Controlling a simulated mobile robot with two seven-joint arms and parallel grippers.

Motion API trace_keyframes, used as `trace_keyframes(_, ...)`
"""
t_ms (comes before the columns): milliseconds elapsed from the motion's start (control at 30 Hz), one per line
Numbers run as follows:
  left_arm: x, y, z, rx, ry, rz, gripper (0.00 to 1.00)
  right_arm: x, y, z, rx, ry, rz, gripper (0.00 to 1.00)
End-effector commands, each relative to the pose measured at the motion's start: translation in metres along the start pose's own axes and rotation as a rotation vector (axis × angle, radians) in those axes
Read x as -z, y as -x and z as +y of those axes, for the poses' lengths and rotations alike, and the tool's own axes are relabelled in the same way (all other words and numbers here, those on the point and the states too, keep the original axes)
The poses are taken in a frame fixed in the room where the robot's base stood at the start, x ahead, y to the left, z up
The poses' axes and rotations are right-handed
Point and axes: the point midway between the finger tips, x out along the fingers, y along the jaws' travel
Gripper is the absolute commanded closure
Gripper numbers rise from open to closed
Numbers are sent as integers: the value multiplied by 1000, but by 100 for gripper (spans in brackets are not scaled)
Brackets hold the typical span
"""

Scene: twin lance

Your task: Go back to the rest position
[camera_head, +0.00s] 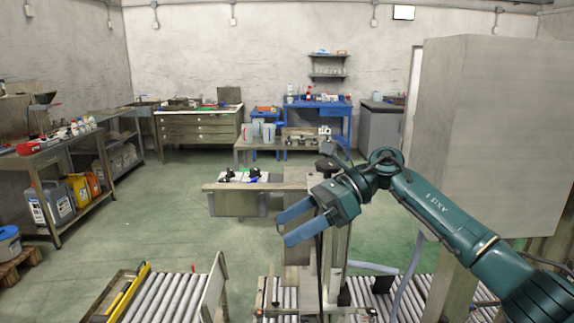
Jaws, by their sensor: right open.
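My right arm comes in from the lower right of the head view, teal and jointed. Its gripper (284,226) is open, with two blue fingers pointing left and a gap between them. Nothing shows between the fingers. The gripper is in front of a wooden workbench (222,187) and a grey upright post, above the roller conveyor. My left gripper is not in view.
Roller conveyors (170,297) run along the bottom, with a yellow bar (129,290) at the left one. A large grey cabinet (492,130) stands close on the right. Shelves with canisters (50,202) line the left. Green floor (150,225) is free at left centre.

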Motion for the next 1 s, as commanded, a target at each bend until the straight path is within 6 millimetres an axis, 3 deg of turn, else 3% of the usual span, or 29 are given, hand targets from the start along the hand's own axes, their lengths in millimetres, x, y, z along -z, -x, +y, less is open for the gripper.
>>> trace_keyframes(33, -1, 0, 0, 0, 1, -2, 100, 9, -25, 2, -34, -81, -123, 14)
trace_keyframes(200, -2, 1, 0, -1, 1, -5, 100, 20, -68, 7, -101, -412, -547, 14)
trace_keyframes(367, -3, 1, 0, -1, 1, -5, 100, 49, -77, 3, -153, -806, -928, 14)
trace_keyframes(467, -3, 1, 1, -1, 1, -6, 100, 83, -74, -2, -176, -1080, -1156, 14)
trace_keyframes(567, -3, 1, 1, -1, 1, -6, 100, 131, -71, -4, -194, -1370, -1373, 14)
trace_keyframes(667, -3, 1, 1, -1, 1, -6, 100, 190, -70, 2, -198, -1670, -1582, 14)
trace_keyframes(767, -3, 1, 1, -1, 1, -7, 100, 258, -74, 20, -191, -1975, -1782, 14)
trace_keyframes(900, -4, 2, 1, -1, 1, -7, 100, 350, -86, 66, -156, -2381, -2039, 14)
trace_keyframes(933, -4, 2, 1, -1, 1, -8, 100, 366, -89, 78, 137, 2330, 1979, 14)
trace_keyframes(1000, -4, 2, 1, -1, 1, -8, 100, 398, -96, 105, 100, 2211, 1848, 14)
